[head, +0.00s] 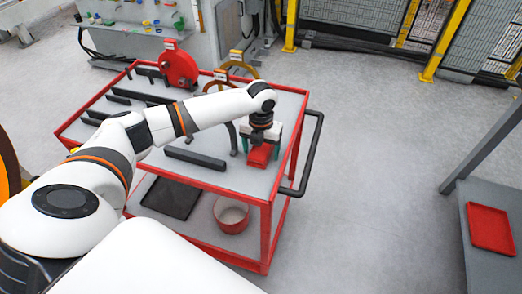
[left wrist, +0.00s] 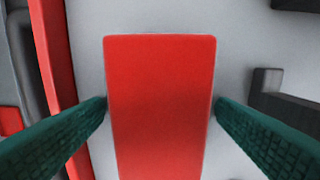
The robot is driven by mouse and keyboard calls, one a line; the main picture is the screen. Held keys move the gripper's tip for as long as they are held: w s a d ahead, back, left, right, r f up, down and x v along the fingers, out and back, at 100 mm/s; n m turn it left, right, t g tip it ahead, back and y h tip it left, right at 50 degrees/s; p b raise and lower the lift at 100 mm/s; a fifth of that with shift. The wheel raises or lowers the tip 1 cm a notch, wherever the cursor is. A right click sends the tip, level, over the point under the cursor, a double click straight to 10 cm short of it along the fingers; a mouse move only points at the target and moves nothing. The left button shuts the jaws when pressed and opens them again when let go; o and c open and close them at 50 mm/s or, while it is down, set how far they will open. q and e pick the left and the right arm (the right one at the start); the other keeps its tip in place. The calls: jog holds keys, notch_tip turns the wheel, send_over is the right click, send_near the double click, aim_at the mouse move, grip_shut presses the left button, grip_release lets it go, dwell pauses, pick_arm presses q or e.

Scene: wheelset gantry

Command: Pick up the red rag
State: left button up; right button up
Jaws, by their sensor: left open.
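The red rag (head: 261,156) lies flat on the grey top of the red-framed cart (head: 235,178), near its right side. It shows as a folded red rectangle in the left wrist view (left wrist: 160,105). My left gripper (head: 258,148) points down over the rag. Its two green fingers (left wrist: 160,108) are open, one on each side of the rag. The left fingertip looks very close to the rag's edge; I cannot tell whether either finger touches it. My right gripper is not in view.
Dark bars (head: 195,157) lie on the cart top left of the rag. A red wheel-shaped part (head: 179,68) stands at the back. The cart's black handle (head: 312,160) is at the right. A red tray (head: 490,228) sits on a grey bench farther right. Open floor lies between.

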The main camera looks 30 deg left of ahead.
pick_arm(q)
jog(key=c, duration=1.1)
notch_tip(320, 180, up, 10)
jog(key=shift+r+b, duration=0.1)
jog(key=shift+b, duration=0.5)
jog(key=o, duration=0.5)
jog(key=shift+c, duration=0.2)
jog(key=c, duration=0.3)
jog(key=shift+d, duration=0.1)
